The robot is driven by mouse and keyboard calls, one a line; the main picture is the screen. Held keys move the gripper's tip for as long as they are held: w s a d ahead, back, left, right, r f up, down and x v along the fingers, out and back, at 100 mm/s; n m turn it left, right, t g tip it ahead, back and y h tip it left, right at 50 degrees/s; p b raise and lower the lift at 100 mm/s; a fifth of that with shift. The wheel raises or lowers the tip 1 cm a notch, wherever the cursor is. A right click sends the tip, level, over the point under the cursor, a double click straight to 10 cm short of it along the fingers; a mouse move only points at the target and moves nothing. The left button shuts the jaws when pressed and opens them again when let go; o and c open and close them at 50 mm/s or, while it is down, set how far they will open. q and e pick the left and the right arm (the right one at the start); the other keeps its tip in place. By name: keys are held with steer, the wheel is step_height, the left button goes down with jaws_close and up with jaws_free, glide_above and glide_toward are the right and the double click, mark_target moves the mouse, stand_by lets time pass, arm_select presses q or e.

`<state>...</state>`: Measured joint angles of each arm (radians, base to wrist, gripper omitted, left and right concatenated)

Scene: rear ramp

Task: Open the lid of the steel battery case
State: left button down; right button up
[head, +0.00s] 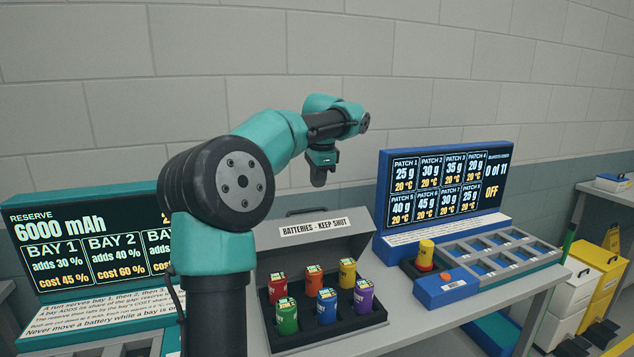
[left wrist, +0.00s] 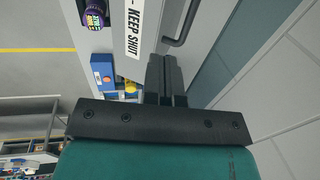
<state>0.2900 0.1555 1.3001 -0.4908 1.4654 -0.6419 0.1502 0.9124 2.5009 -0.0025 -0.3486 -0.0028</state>
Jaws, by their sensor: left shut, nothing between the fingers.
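The steel battery case (head: 330,341) stands on the bench in the head view. Its grey lid (head: 345,243), labelled "BATTERIES - KEEP SHUT", is raised and leans back behind several coloured batteries (head: 326,305), which sit in the case's slots. My left gripper (head: 318,180) hangs above the lid's top edge, apart from it, and is shut and empty. In the left wrist view its closed fingers (left wrist: 163,72) show close to the lid label (left wrist: 135,28) and the lid's dark handle (left wrist: 186,22). My right gripper is not in view.
A teal display panel (head: 88,245) stands at the left and a blue panel (head: 445,190) at the right. A blue box with an orange button (head: 445,287), a yellow cylinder (head: 425,253) and a slotted grey tray (head: 500,262) lie right of the case. A wall is behind.

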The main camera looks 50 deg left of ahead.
mark_target(315, 214)
arm_select(q)
steer(key=f, duration=0.2)
steer(key=a+f, duration=0.1)
steer(key=f, duration=0.4)
steer(key=shift+w+a+f, duration=0.2)
steer(key=shift+f, duration=0.15)
steer(key=shift+w+a+f, duration=0.25)
steer(key=shift+a+f, duration=0.15)
steer(key=shift+a, duration=0.2)
steer(key=shift+w+a+f, duration=0.2)
steer(key=shift+a+f, duration=0.2)
steer(key=shift+a, duration=0.2)
steer(key=shift+w+a+f, duration=0.2)
steer(key=shift+a+f, duration=0.05)
steer(key=shift+a, duration=0.3)
